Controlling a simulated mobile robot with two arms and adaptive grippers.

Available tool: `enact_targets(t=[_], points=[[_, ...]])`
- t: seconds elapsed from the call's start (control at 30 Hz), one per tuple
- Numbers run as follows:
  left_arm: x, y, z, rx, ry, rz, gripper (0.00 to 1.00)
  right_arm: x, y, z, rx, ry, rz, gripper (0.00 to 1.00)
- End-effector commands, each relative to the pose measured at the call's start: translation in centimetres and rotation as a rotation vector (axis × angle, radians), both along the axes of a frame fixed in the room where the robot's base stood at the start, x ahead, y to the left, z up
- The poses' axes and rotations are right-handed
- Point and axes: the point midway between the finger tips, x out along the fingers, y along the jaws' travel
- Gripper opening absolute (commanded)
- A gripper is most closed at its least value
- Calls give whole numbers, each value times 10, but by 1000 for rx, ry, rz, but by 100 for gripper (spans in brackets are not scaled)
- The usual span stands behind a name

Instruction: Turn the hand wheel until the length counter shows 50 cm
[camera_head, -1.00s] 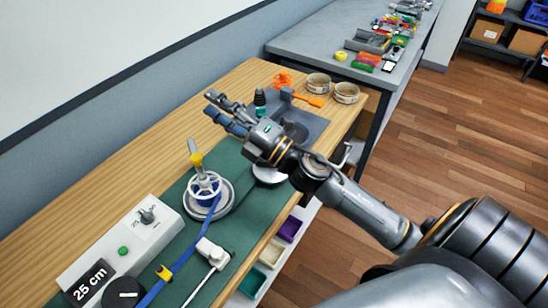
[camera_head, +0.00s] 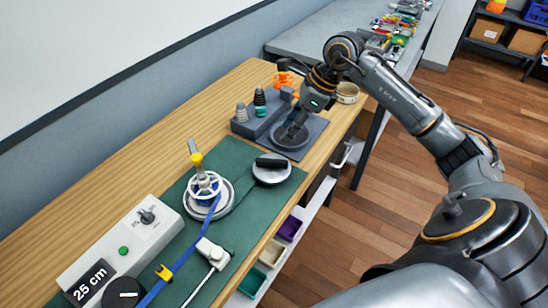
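The length counter (camera_head: 91,282) on the white box at the lower left reads "25 cm". A white spoked wheel (camera_head: 203,187) stands on a round grey base on the green mat, with a blue strap (camera_head: 180,262) running from it toward the front. A pale round disc with a black grip (camera_head: 271,169) lies to its right; I cannot tell which of the two is the hand wheel. My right gripper (camera_head: 291,133) points down over a dark round plate on a grey pad, apart from both. Its opening is unclear. My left gripper is out of view.
The wood at left is clear.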

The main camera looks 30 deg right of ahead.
Motion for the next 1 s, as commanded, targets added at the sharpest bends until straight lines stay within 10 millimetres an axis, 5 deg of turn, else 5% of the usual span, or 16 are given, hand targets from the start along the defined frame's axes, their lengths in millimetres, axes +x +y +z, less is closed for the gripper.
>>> enact_targets(t=[0.27,0.7,1.0], points=[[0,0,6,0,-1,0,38,0,-10,-12,-49,27,-8,38],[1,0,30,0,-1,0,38,22,18,-94,-43,27,-8,38],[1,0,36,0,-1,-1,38,30,26,-124,-47,22,-8,38]])
